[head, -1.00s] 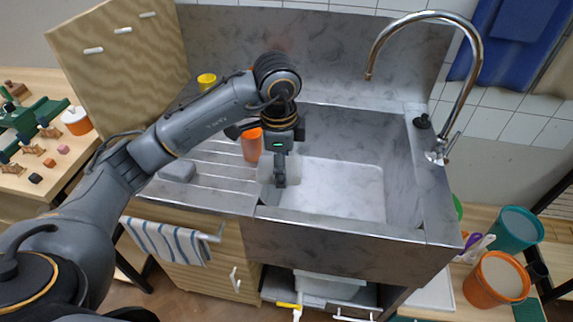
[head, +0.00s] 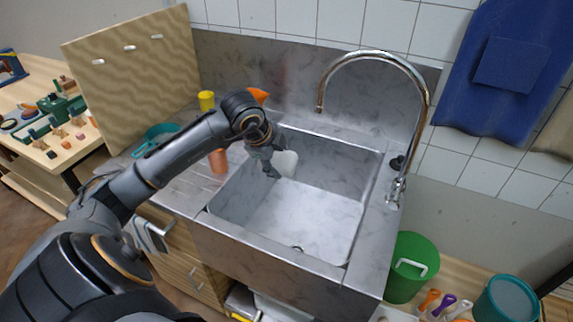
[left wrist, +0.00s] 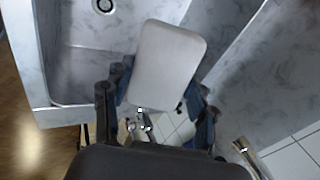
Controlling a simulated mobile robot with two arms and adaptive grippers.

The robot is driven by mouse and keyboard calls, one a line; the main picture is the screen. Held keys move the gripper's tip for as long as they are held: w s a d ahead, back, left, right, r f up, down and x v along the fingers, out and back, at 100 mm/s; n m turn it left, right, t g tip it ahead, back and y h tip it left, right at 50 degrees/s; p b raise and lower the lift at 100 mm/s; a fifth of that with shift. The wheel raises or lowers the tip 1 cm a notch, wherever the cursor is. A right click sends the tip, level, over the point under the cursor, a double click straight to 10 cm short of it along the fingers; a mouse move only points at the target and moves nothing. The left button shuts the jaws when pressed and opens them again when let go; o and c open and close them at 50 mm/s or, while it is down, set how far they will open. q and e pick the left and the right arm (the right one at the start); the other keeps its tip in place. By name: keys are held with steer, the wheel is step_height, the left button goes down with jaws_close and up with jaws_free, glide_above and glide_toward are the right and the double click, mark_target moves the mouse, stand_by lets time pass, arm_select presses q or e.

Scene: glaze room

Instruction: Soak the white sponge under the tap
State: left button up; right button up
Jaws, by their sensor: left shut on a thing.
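The white sponge (head: 288,163) is a pale rounded block inside the left part of the sink, above its floor. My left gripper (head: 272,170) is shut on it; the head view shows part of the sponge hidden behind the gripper. In the left wrist view the sponge (left wrist: 165,62) sticks out between the two fingers of my left gripper (left wrist: 160,100). The chrome tap (head: 424,110) rises from the right rim of the sink and arches left. Its spout end is above and right of the sponge, well apart from it. My right gripper is not in view.
The grey sink (head: 375,210) has an empty floor, with a drain (left wrist: 104,5). An orange cup (head: 218,162) and a yellow cup (head: 207,100) stand left of the basin. A dark stopper-like piece (head: 397,163) sits near the tap. A green bucket (head: 411,250) stands at the right.

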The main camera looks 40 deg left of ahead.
arm_select(q)
steer(key=shift+w+a, duration=0.15)
steer(key=shift+w, duration=0.6)
steer(key=w+f, duration=0.2)
steer(key=w, duration=1)
steer(key=shift+a+f+b, duration=0.3)
steer(key=shift+f+b, duration=0.05)
steer(key=shift+b, duration=0.05)
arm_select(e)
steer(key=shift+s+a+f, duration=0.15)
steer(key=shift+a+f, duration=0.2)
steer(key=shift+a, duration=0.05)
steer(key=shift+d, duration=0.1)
